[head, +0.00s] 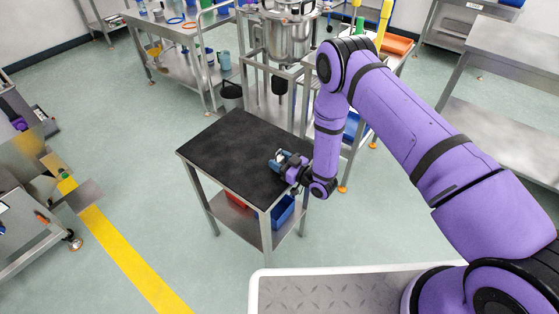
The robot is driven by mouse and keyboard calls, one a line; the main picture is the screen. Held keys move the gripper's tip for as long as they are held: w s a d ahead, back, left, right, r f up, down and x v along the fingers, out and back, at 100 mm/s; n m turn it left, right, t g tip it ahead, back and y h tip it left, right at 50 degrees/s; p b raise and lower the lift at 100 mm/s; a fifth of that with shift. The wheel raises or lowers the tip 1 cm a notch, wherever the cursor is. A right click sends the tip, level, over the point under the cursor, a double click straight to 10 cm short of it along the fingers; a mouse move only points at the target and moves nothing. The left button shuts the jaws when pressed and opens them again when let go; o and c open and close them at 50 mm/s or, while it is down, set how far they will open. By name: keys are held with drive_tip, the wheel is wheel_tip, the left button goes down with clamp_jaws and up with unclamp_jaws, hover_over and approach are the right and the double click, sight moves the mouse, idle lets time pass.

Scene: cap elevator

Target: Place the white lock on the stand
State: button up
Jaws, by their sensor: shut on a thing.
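My gripper (281,160) is at the right side of a small table with a black top (222,145), low over or at its surface. It is shut on a small pale thing (283,154), which looks like the white lock. The fingers hide much of it, and its exact shape is too small to tell. I cannot tell whether it touches the table top. No separate stand is clearly recognisable; a metal frame (252,68) with a steel vessel (287,38) stands behind the black-topped table.
A red bin (238,200) and a blue bin (283,211) sit on the table's lower shelf. A steel workbench (165,25) with containers is at the back left. Another steel table (515,55) is at the right. Floor left of the black-topped table is clear.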

drive_tip(key=o, duration=1)
drive_tip(key=shift+f, duration=0.1)
drive_tip(key=shift+c, duration=0.2)
drive_tip(key=v, duration=1.2)
